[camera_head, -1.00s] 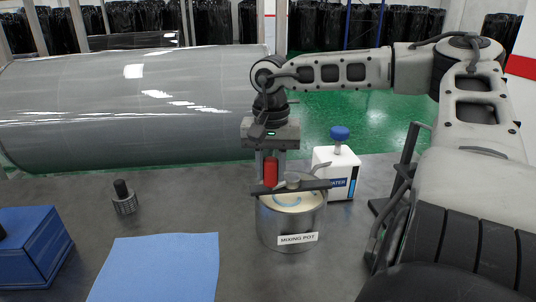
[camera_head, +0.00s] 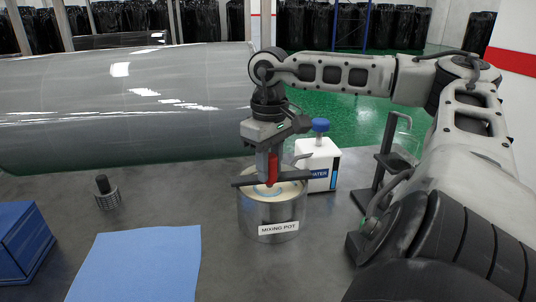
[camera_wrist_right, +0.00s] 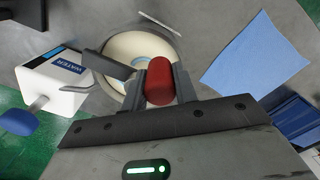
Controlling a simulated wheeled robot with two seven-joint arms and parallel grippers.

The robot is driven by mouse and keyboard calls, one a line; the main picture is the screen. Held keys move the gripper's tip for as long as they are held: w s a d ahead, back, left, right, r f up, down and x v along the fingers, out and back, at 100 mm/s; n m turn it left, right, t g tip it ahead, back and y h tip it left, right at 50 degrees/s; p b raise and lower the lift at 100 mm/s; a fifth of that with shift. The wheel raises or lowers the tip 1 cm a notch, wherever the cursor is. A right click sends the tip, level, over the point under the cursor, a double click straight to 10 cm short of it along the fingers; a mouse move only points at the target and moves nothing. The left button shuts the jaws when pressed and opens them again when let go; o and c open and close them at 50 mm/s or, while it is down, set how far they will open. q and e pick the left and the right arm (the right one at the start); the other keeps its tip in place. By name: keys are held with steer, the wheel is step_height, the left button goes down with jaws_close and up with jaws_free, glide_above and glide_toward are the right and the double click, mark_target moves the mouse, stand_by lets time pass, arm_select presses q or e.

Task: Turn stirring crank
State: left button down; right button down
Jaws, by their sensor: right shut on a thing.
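The mixing pot (camera_head: 249,216) stands on the grey table, a metal can with a "MIXING POT" label and pale contents inside. A dark bar (camera_head: 243,181) crosses its top. The red crank handle (camera_head: 273,168) stands upright above the middle of the pot. My right gripper (camera_head: 267,166) points down from above and is shut on the red handle. In the right wrist view the red handle (camera_wrist_right: 159,82) sits between both fingers, with the pot's rim (camera_wrist_right: 112,97) behind. The crank's hub is mostly hidden by the handle and fingers. My left gripper is not in view.
A white water container (camera_head: 318,160) with a blue cap stands close behind the pot to the right. A small dark-topped knurled part (camera_head: 107,195) stands behind the mat.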

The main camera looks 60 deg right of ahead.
steer(key=shift+s+d+r+n, duration=0.1)
steer(key=shift+d+n, duration=0.05)
steer(key=shift+n, duration=0.35)
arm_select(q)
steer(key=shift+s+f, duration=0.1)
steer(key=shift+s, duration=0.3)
arm_select(e)
steer(key=shift+s+d+n, duration=0.15)
steer(key=shift+s+n, duration=0.05)
steer(key=shift+n, duration=0.3)
steer(key=c, duration=1.1)
jaws_free()
steer(key=shift+c, duration=0.2)
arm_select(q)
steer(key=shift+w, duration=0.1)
arm_select(e)
steer(key=shift+o, duration=0.2)
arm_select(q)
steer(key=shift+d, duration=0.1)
